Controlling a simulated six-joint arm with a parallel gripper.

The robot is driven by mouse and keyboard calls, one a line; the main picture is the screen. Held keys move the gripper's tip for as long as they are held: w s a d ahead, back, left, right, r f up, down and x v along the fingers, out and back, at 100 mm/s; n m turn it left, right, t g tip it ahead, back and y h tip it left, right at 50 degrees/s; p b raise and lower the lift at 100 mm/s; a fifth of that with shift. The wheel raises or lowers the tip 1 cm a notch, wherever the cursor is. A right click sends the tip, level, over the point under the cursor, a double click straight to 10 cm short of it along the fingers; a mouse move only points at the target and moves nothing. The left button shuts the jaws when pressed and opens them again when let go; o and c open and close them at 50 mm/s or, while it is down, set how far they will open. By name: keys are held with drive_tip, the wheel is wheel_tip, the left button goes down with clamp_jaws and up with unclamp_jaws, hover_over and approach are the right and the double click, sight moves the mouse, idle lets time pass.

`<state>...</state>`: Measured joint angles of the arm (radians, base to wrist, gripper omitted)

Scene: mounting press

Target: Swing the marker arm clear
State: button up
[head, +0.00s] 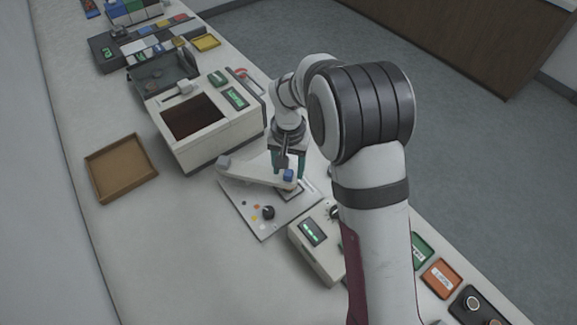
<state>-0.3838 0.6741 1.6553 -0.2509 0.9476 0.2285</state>
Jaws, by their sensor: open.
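The marker arm (255,174) is a beige bar in the head view, lying across a light grey plate (245,205). Part of the plate under the bar's right end is hidden.
A beige machine (215,140) with a dark open bay stands behind the plate. A small box with a green display (312,233) stands at the front right, close to the plate. A brown tray (120,172) lies at the left. The bench at front left is clear.

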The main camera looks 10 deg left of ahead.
drive_tip(key=shift+f, duration=0.3)
clamp_jaws()
drive_tip(key=shift+r, duration=0.1)
idle(1.2)
